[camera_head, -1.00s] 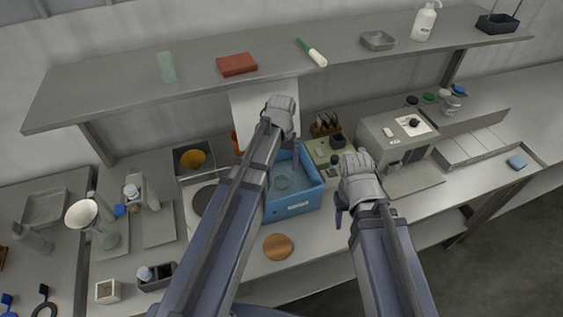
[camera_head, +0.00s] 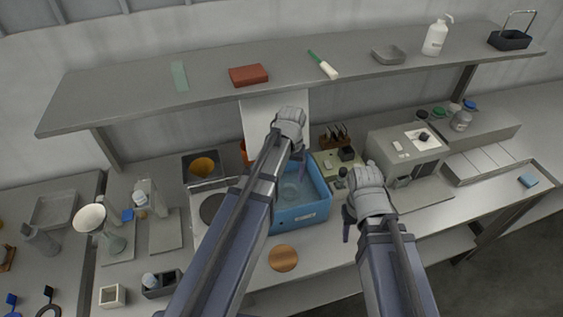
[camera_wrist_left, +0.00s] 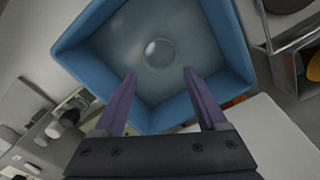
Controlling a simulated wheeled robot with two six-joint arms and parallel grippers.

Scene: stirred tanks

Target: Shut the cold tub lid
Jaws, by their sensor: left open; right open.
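The cold tub is an open blue box (camera_head: 303,214) on the bench; a clear round thing (camera_head: 290,191) shows inside it. A pale flat panel (camera_head: 262,122) stands upright behind the tub and looks like its raised lid; my left arm hides part of it. My left gripper (camera_head: 299,160) is above the tub's back part, open and empty. In the left wrist view its two fingers (camera_wrist_left: 160,78) are spread over the tub (camera_wrist_left: 238,40), with the pale panel (camera_wrist_left: 268,138) beyond the rim. My right gripper (camera_head: 348,205) is open and empty, right of the tub.
A shelf (camera_head: 140,105) runs above the bench behind the tub. A grey machine (camera_head: 405,150) stands to the right. A copper disc (camera_head: 284,258) lies in front of the tub. A hotplate (camera_head: 208,208) stands to its left, partly behind my arm.

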